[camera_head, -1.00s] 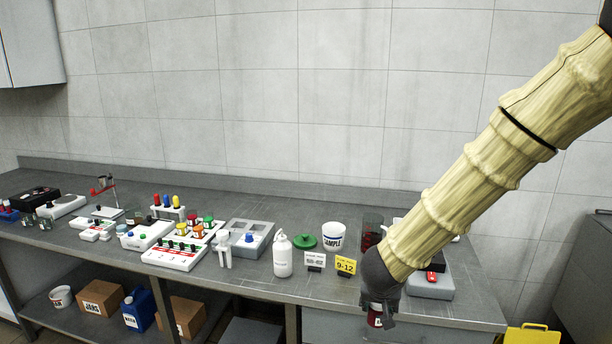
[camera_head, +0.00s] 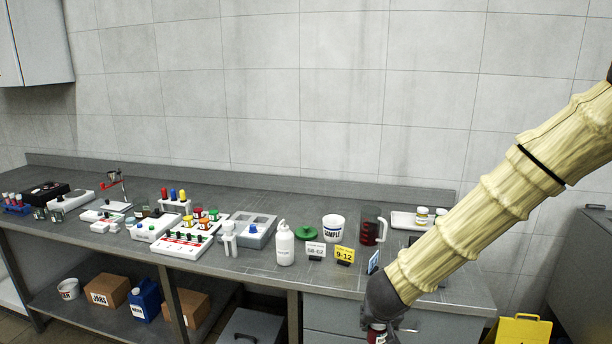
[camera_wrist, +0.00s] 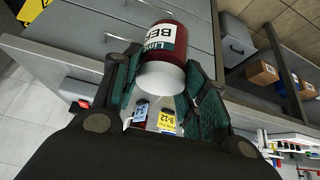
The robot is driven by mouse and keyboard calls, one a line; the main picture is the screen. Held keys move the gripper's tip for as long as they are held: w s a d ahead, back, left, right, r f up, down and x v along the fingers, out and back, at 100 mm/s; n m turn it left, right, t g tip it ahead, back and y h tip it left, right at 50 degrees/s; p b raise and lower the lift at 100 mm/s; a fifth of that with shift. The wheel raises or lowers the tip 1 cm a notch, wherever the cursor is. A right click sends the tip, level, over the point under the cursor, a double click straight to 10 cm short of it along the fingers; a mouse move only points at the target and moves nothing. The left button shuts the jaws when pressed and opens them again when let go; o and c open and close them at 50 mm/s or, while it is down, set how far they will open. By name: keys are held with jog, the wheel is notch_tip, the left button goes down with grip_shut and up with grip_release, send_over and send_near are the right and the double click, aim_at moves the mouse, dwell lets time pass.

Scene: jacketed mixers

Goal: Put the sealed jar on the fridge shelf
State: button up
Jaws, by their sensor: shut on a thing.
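My gripper (camera_head: 380,322) is shut on a dark red jar (camera_head: 376,336) at the bottom of the head view, in front of the bench's front edge. In the wrist view the jar (camera_wrist: 178,38) has a white lid and a white label with partly readable letters. My gripper's teal-padded fingers (camera_wrist: 163,82) stand on both sides of the jar, at its lid end. The fridge shelf cannot be made out in either view.
A yellow sign (camera_head: 517,331) and a grey cabinet (camera_head: 585,262) stand at the right.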

jog(key=shift+n+y, duration=0.6)
jog(key=shift+n, duration=0.3)
jog(key=f, duration=0.2)
jog(key=s+f, duration=0.1)
jog(key=f, duration=0.4)
jog(key=shift+s+d+f, duration=0.15)
jog(key=shift+s+f, duration=0.1)
jog(key=shift+s+f+t, duration=0.15)
jog(key=shift+t, duration=0.15)
